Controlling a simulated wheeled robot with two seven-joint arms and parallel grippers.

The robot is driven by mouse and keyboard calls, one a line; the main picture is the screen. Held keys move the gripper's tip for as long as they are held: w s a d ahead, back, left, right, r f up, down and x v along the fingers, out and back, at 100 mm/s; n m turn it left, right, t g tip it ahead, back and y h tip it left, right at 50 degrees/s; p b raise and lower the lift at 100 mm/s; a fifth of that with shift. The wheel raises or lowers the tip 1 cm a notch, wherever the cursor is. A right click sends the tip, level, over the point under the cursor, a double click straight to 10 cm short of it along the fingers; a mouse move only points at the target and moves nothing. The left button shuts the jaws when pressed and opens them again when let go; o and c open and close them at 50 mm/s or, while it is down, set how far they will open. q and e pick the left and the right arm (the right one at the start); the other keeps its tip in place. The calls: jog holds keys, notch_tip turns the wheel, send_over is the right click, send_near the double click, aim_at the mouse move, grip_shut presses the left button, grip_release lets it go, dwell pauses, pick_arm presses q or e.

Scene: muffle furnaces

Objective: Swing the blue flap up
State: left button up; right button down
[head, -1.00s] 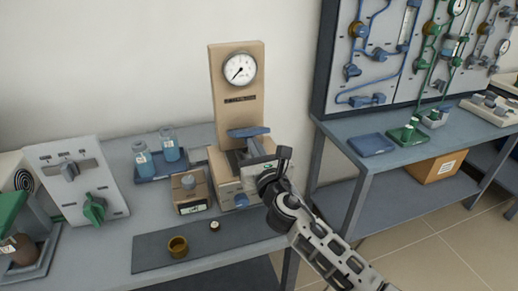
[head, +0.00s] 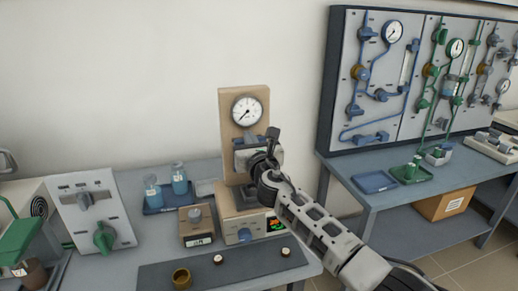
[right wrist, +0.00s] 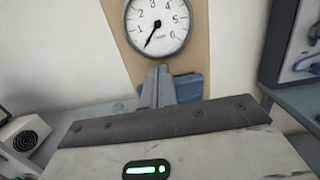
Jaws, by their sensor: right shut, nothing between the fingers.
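The beige unit with the pressure gauge (head: 247,111) stands at the back of the bench. The blue flap (right wrist: 188,88) shows below the gauge in the right wrist view, partly covered by my fingers. In the head view, my gripper hides most of it, so its exact angle is hard to tell. My right gripper (right wrist: 158,76) is shut and empty, its fingers pointing at the flap and overlapping it in the picture; I cannot tell whether they touch. In the head view, the right gripper (head: 254,143) is in front of the unit's post. My left gripper is out of view.
A box with a dial (head: 196,227), bottles on a blue tray (head: 166,203) and a panel with a green knob (head: 104,237) stand to the left. A dark mat (head: 219,273) with a brass cup (head: 181,279) lies in front. A pipe board (head: 345,104) hangs at right.

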jog(key=shift+w+a+r, duration=0.1)
jog(key=shift+w+r, duration=0.2)
jog(key=shift+w, duration=0.3)
